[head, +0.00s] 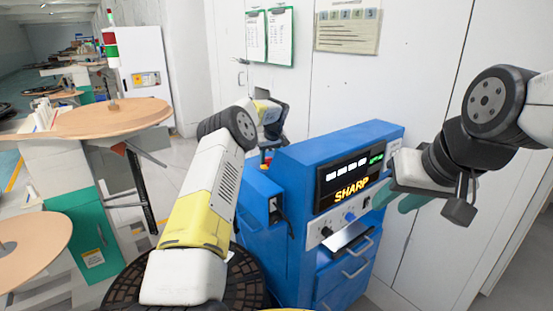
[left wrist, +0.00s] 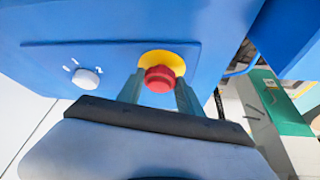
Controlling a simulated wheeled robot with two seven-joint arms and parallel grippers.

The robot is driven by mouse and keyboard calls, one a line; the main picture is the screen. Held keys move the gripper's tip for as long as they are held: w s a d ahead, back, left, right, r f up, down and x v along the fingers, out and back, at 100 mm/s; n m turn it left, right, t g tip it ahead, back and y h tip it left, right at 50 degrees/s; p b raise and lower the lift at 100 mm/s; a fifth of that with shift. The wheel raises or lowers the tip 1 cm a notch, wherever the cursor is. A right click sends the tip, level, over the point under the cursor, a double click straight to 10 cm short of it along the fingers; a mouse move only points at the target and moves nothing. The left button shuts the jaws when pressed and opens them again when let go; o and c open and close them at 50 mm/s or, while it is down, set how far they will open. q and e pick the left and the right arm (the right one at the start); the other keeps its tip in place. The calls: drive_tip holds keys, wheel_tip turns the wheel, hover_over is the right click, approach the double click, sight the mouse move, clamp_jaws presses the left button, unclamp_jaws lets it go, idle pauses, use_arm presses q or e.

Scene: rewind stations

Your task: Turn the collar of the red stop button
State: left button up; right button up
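The red stop button (left wrist: 160,79) sits on a yellow round plate (left wrist: 163,60) on the blue panel in the left wrist view. My left gripper (left wrist: 160,88) has its two grey-green fingers apart, one on each side of the button. I cannot tell whether either finger touches it; the collar is not clearly distinguishable. In the head view my left arm reaches to the far left side of the blue cabinet (head: 290,190), and its fingertips are hidden. My right gripper (head: 398,197) is open and empty before the cabinet's right front.
A white knob (left wrist: 86,78) is left of the button on the same panel. The cabinet front has a lit display (head: 350,180), knobs and drawers. Wooden reel discs (head: 95,118) stand at the left. White wall panels (head: 400,60) close off the back.

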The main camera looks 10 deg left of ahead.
use_arm(q)
drive_tip(key=c, duration=0.6)
drive_tip(key=shift+o, duration=0.2)
drive_tip(key=m, duration=0.1)
drive_tip(key=m+h, duration=0.1)
drive_tip(key=m, duration=0.1)
drive_tip(key=shift+s+a+t+h, duration=0.1)
drive_tip(key=shift+a+t+h, duration=0.2)
drive_tip(key=shift+h, duration=0.1)
drive_tip(key=shift+a+m+h, duration=0.1)
drive_tip(key=shift+m+h, duration=0.8)
drive_tip(key=shift+m, duration=1.1)
drive_tip(key=o, duration=1.4)
